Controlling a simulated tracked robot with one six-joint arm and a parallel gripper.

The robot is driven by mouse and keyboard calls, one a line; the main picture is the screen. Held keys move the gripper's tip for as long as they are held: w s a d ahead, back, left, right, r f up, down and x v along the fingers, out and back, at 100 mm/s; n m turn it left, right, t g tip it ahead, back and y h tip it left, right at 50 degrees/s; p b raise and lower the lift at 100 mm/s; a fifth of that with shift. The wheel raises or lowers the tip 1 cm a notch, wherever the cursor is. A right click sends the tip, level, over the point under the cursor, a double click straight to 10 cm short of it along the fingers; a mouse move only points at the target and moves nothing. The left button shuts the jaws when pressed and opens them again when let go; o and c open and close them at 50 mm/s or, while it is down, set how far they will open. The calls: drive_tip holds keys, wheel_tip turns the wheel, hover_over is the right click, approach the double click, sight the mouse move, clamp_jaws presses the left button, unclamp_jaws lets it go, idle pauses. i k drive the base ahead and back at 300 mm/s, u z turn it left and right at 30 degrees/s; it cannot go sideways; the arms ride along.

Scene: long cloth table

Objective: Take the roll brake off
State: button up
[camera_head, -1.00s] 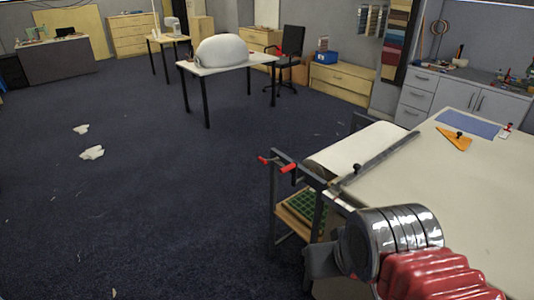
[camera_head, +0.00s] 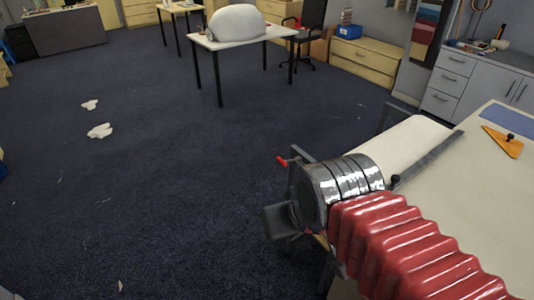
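The cloth roll (camera_head: 408,143) lies at the end of the long table (camera_head: 455,215), white and partly behind my arm. A small red handle (camera_head: 283,161) shows on the dark frame (camera_head: 299,152) at the roll's left end. I cannot tell whether this handle is the roll brake. A second red handle beside it is now hidden behind my arm or at its edge. My gripper (camera_head: 277,223) is a dark shape at the arm's end, just below and in front of the frame's end. Its fingers are not clear, and I see nothing held. I cannot tell whether it touches the frame.
A dark metal bar (camera_head: 430,160) with a black knob lies across the table beside the roll. An orange triangle (camera_head: 503,143) and a blue mat (camera_head: 512,120) lie farther right. White scraps (camera_head: 100,131) lie on the dark carpet. The floor to the left is open.

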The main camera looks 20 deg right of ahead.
sight(299, 159)
drive_tip(key=u, duration=0.35)
drive_tip(key=i, duration=0.65)
drive_tip(key=u, duration=0.75)
drive_tip(key=i, duration=0.5)
drive_tip(key=u, duration=0.25)
